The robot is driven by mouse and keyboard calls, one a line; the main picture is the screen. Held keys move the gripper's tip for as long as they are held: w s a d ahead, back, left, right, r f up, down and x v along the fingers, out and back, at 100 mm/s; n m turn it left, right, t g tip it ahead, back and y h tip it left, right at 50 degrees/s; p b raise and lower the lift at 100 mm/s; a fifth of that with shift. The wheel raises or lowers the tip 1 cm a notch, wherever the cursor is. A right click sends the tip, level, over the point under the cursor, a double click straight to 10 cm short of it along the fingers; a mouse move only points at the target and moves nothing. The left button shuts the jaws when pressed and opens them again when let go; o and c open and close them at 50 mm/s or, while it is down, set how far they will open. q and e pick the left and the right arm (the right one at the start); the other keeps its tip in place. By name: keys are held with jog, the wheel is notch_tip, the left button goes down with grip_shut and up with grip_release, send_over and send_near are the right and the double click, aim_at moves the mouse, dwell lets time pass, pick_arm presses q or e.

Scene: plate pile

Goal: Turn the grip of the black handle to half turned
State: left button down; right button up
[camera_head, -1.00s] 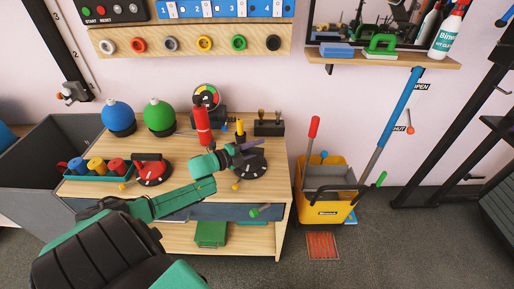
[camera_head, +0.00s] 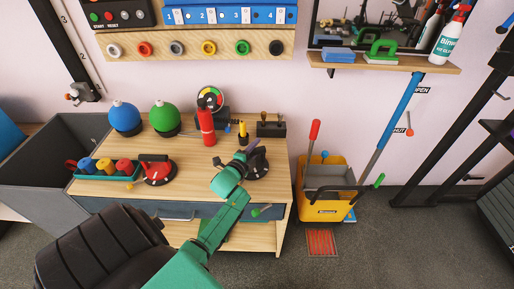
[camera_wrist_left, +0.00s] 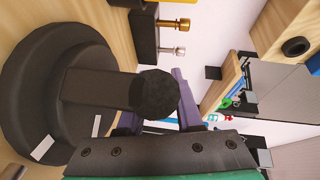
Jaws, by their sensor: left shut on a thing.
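The black handle has a round dark base (camera_wrist_left: 45,95) with an arm and a thick black grip (camera_wrist_left: 157,95) across it, seen close in the wrist view. White marks show on and beside the base. In the head view the handle (camera_head: 260,170) is on the right part of the wooden workbench, partly hidden by my green left arm. My left gripper (camera_head: 253,149), with purple fingers, is shut on the black grip; in the wrist view the fingers (camera_wrist_left: 158,108) lie on either side of it. My right gripper is in neither view.
A yellow mop bucket (camera_head: 323,205) is to the right.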

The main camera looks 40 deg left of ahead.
pick_arm(q)
jog(key=shift+n+y, duration=0.3)
jog(key=shift+y, duration=0.1)
jog(key=c, duration=0.6)
grip_release()
jog(key=shift+s, duration=0.1)
jog(key=p+v, duration=0.1)
jog(key=v, duration=1.3)
jog(key=shift+s+r, duration=0.1)
jog(key=shift+s, duration=0.1)
